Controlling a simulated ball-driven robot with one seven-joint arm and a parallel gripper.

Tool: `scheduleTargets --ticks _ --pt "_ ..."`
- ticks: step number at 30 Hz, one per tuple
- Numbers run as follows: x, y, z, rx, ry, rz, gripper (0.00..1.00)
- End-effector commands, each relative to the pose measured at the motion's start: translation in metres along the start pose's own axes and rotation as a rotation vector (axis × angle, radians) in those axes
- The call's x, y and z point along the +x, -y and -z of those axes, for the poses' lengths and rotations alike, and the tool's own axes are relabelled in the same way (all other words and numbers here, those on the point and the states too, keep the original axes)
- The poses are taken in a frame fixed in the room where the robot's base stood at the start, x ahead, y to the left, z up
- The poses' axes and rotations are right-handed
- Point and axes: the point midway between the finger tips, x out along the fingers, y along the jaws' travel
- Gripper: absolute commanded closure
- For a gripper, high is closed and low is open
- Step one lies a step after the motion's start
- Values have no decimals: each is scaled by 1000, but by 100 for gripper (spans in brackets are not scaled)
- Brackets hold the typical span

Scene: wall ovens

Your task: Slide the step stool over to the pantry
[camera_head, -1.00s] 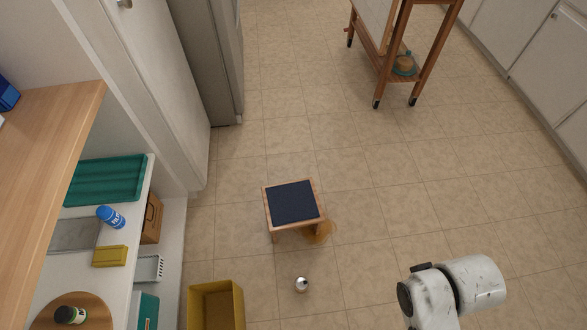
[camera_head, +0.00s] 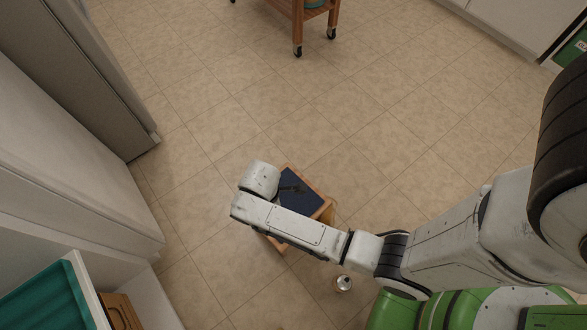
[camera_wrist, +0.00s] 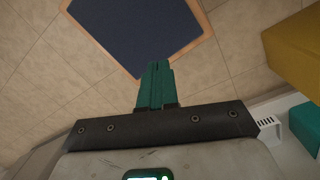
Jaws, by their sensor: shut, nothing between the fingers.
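The step stool, with a dark blue top and wooden rim, stands on the tiled floor in the middle of the head view (camera_head: 303,193). My arm covers its left and front part. In the wrist view the stool's top (camera_wrist: 135,28) fills the upper middle. My gripper (camera_wrist: 157,66) has teal fingers pressed together with nothing between them. Its tips overlap the stool's near corner in the picture; I cannot tell whether they touch. In the head view the fingers cannot be made out clearly. Open white pantry-like shelving shows at lower left, with a teal tray (camera_head: 45,305).
A small shiny round object (camera_head: 344,283) lies on the floor near the stool. A yellow bin (camera_wrist: 297,50) stands at right in the wrist view. A wooden cart (camera_head: 315,18) stands at the back. Floor between stool and tall white panel (camera_head: 70,165) is clear.

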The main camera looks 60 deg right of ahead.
Motion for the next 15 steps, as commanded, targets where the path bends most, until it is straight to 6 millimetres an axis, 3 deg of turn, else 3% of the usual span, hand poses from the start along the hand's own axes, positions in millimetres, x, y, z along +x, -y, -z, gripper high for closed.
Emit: scheduleTargets --ticks 1,6,10,15 --pt "35 -3 8 -50 13 1 100" --pt "92 -13 24 -218 47 -3 100" --pt "120 -18 32 -312 66 -4 100" --pt "136 -22 36 -376 80 -4 100"
